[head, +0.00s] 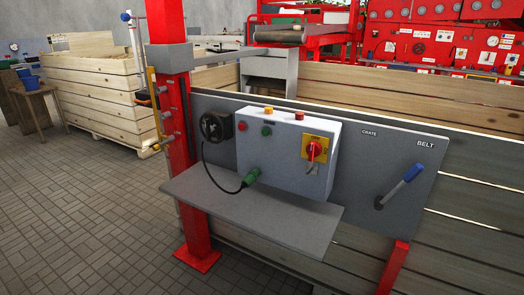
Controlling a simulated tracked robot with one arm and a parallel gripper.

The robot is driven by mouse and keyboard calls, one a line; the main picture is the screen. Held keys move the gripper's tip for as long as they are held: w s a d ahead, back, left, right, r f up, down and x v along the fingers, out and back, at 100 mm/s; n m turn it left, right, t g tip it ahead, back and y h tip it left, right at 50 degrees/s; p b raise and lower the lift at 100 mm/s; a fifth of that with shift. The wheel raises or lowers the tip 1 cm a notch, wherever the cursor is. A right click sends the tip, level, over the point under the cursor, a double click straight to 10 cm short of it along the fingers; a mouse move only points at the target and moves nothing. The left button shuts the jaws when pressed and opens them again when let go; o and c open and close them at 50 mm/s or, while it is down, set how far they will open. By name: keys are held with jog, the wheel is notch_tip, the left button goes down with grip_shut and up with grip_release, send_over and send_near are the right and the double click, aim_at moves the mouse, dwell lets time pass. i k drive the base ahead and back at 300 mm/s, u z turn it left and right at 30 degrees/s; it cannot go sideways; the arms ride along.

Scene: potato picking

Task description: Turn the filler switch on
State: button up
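A white control box (284,150) is mounted on a grey panel (362,160) in the middle of the head view. On its front is a red rotary switch (313,152) on a yellow plate. No label reading "filler" is legible, so I cannot tell for sure which control is the filler switch or its position. The box also has a red button (242,126), a green button (266,131) and two small lamps on top. A blue-handled lever (402,184) sits at the right, its handle tilted up toward the word BELT. My gripper is not in view.
A grey shelf (250,212) juts out below the box. A green plug (251,177) on a cable hangs from a black round socket (216,126). A red post (174,130) stands left of the panel. Wooden crates (95,95) stand behind; the tiled floor at left is clear.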

aim_at(313, 148)
jog(key=u, duration=0.2)
jog(key=i, duration=1)
jog(key=z, duration=0.1)
